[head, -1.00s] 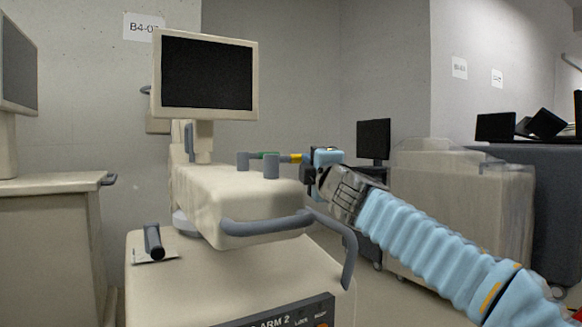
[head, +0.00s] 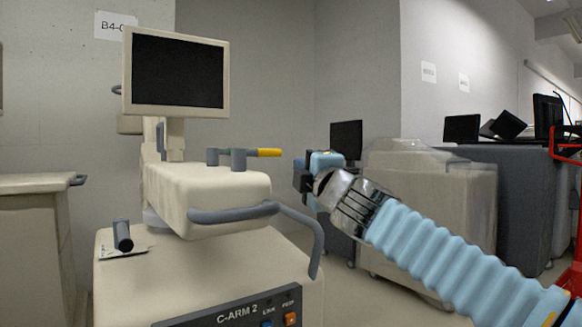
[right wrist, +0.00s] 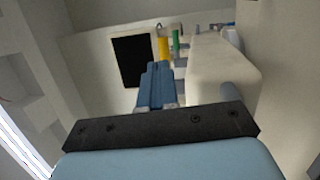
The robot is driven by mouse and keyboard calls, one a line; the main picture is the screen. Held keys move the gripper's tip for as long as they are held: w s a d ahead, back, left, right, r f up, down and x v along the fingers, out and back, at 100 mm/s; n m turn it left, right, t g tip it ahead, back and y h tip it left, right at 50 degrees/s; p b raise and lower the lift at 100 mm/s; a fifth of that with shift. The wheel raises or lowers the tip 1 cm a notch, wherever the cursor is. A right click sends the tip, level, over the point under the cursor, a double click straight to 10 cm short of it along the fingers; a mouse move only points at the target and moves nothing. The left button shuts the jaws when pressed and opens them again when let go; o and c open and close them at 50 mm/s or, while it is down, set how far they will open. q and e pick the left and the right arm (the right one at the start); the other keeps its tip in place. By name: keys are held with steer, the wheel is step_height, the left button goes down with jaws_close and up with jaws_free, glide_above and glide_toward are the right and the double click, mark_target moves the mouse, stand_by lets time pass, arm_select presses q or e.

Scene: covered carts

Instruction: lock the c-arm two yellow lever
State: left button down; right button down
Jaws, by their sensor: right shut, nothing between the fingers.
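The C-arm 2 cart (head: 205,265) stands in front of me, its label on the front panel. On its raised top block a lever bar with a yellow end (head: 265,152) lies across two grey posts (head: 238,160), the yellow end sticking out to the right. The yellow end (right wrist: 164,48) and a green part (right wrist: 176,42) show beyond my fingers in the right wrist view. My right gripper (head: 306,174) is shut and empty, to the right of the yellow end and apart from it in the head view. The left gripper is out of view.
A grey handrail (head: 235,212) curves around the block's front and right side. A monitor (head: 178,72) stands behind it. A dark handle (head: 122,236) is on the cart's left top. A covered cart (head: 430,210) stands to the right. A beige cart (head: 30,230) is at left.

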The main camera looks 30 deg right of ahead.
steer(key=shift+d+v, duration=0.2)
steer(key=shift+v, duration=0.8)
steer(key=shift+d+v, duration=0.25)
steer(key=shift+v, duration=0.75)
steer(key=shift+s, duration=0.1)
